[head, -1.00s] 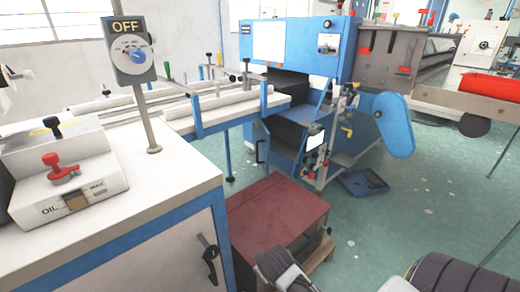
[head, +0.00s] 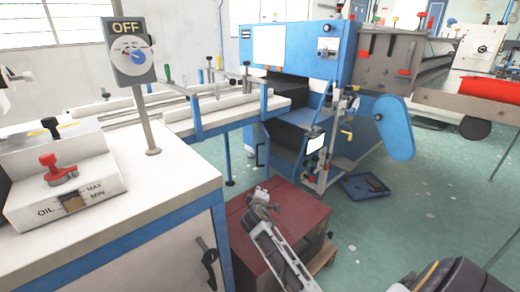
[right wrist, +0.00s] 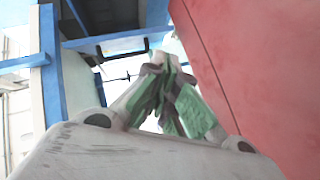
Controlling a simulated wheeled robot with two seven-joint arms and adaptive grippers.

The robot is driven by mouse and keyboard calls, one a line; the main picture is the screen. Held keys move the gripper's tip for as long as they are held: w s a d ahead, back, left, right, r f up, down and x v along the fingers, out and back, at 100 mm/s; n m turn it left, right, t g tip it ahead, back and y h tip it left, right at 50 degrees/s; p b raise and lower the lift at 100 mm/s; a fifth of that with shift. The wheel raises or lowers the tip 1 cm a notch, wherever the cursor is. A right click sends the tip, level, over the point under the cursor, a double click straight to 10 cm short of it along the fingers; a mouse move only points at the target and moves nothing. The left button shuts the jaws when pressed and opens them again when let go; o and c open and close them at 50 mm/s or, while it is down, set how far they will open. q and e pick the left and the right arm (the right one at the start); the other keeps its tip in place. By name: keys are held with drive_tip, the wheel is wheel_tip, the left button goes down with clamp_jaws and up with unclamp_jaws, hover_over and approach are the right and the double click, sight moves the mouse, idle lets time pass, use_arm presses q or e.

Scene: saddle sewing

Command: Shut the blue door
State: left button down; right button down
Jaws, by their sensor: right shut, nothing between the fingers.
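The blue machine (head: 300,45) stands at the back centre of the head view. Its lower front has a blue panel (head: 284,160) below a dark opening, with a black handle (head: 260,153) at its left edge. I take this panel for the blue door, but its hinge and exact angle are hard to tell. My right gripper (head: 260,195) is shut and empty, in front of the panel and over the red box; it looks apart from the handle. In the right wrist view its fingers (right wrist: 168,95) are together, with green pads showing. My left gripper is not in view.
The dark red box (head: 307,213) stands on the floor before the machine; its red side fills the right of the wrist view (right wrist: 260,70). A white cabinet (head: 180,180) with blue edges stands at left. A blue tray (head: 364,186) lies on the floor.

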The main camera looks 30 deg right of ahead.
drive_tip(key=w+d+r+n+t, duration=0.1)
drive_tip(key=w+r+n+t, duration=0.1)
drive_tip(key=w+r, duration=0.2)
drive_tip(key=w+d+r+n+t+h, duration=0.1)
drive_tip(key=w+r+n, duration=0.2)
drive_tip(key=w+r, duration=0.2)
drive_tip(key=w, duration=0.3)
drive_tip(key=shift+d+r+t, duration=0.15)
drive_tip(key=shift+d+t, duration=0.1)
drive_tip(key=shift+t, duration=0.15)
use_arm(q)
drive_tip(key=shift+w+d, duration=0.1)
use_arm(e)
drive_tip(key=shift+w, duration=0.2)
